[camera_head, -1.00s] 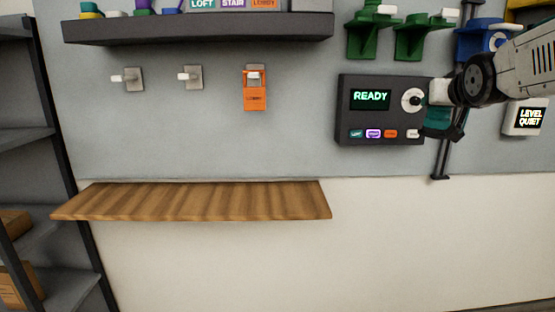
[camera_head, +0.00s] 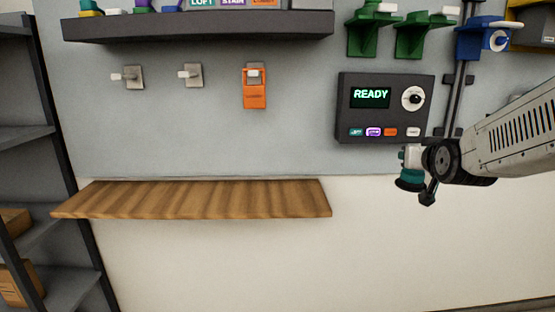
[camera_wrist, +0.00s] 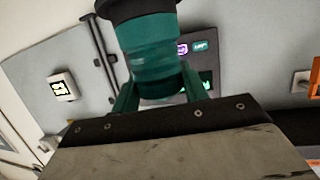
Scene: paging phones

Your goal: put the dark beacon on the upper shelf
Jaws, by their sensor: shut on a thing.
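My gripper (camera_head: 418,176) is shut on a teal beacon with a black end (camera_head: 410,178), in front of the wall at the right, below the panel. In the wrist view the teal beacon (camera_wrist: 152,60) sits between the fingers, its black end towards the top edge. No light shows on it. The upper shelf (camera_head: 200,28) is a dark grey ledge at the top left, well above and left of my gripper. The things on it are cut off by the picture's top edge.
A dark panel reading READY (camera_head: 385,108) is just above my gripper. Green brackets (camera_head: 372,36) and a blue holder (camera_head: 482,40) are higher up. A bare wooden shelf (camera_head: 200,200) lies lower left. An orange wall unit (camera_head: 255,92) hangs under the upper shelf. A dark rack (camera_head: 45,140) stands far left.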

